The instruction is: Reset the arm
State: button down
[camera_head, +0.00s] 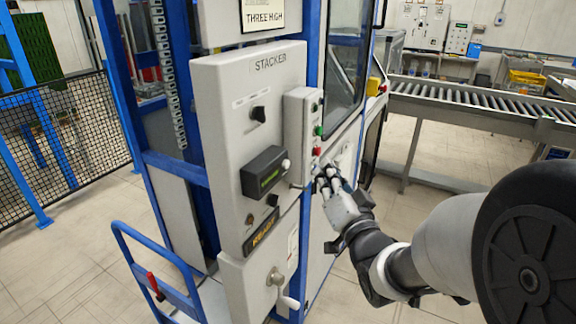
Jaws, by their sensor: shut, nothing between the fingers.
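My gripper (328,180) is at the middle of the view, at the end of my arm, which reaches in from the lower right. Its fingers are shut with nothing between them. The fingertips are close to the right side of the stacker control panel (222,150), just below a small side box with green and red buttons (318,140). I cannot tell whether they touch it.
The blue-framed stacker machine (312,40) fills the middle. A roller conveyor (480,103) runs off to the right behind my arm. A blue cart rail (150,250) and a mesh fence (70,140) stand at left. Open tiled floor (70,270) shows at lower left.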

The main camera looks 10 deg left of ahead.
dwell(0.3)
jog(key=s+d+f+g+h, duration=0.3)
jog(key=s+d+g+h, duration=0.35)
jog(key=s+d, duration=0.45)
jog(key=s+d+f+n+g+h, duration=0.1)
jog(key=s+d+f+g, duration=0.1)
jog(key=s, duration=0.9)
jog(key=s+d+f+n+g, duration=0.1)
jog(key=s+d+f+g, duration=0.1)
jog(key=s, duration=0.8)
jog(key=f+g, duration=0.1)
jog(key=g, duration=0.1)
jog(key=shift+s+f+g+h, duration=0.3)
jog(key=shift+s+g+h, duration=0.05)
jog(key=shift+s, duration=0.05)
